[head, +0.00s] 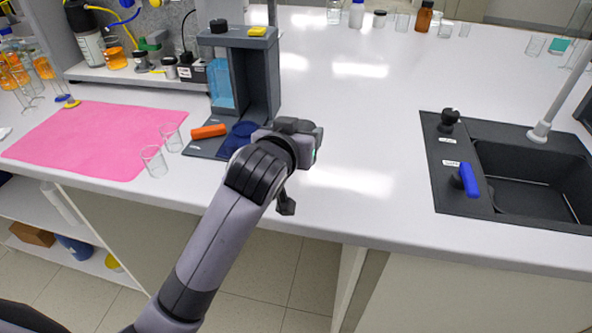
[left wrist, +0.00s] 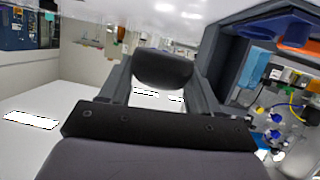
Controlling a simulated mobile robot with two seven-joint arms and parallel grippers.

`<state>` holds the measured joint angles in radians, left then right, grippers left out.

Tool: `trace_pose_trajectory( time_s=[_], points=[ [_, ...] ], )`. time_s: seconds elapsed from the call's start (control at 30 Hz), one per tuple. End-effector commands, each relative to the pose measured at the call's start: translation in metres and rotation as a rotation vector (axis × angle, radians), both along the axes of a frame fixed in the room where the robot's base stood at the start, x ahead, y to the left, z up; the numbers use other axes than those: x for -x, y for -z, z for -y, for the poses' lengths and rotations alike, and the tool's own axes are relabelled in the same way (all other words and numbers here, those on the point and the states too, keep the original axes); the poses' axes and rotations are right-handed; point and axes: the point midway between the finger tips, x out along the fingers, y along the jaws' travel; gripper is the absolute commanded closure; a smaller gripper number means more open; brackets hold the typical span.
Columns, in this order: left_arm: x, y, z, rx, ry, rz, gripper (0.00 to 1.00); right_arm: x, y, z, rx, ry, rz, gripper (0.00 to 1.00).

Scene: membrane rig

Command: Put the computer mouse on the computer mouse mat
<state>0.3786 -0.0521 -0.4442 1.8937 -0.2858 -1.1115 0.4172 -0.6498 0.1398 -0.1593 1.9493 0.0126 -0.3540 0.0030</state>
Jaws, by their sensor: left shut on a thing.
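My left gripper (head: 303,140) is above the white counter, just right of the dark stand. In the left wrist view its two fingers (left wrist: 160,88) are closed on a dark rounded thing, which looks like the computer mouse (left wrist: 162,68). In the head view I cannot clearly tell the mouse from the dark gripper. A large pink mat (head: 95,140) lies flat on the counter at the left; it is the only mat I can make out. The gripper is well to the right of it. My right gripper is not in view.
The dark stand (head: 262,85) bears an orange block (head: 208,131) and a blue round piece. Two small glass beakers (head: 154,161) stand at the mat's right edge. A black sink (head: 530,180) is at the right. The middle counter is clear; bottles line the back.

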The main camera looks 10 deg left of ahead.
Motion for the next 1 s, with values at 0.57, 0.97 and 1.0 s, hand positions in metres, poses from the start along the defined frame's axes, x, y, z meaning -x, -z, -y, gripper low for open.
trace_pose_trajectory(
  time_s=[0.57,0.97,1.0],
  points=[
    [0.0,0.085,0.0,-0.001,0.0,-0.002,0.74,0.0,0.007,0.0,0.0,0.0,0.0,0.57],
    [0.0,0.092,0.0,0.001,0.001,0.002,0.74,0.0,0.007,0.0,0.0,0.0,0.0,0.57],
    [0.0,0.094,0.0,0.0,0.001,0.001,0.74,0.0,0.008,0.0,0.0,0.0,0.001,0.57]
  ],
)
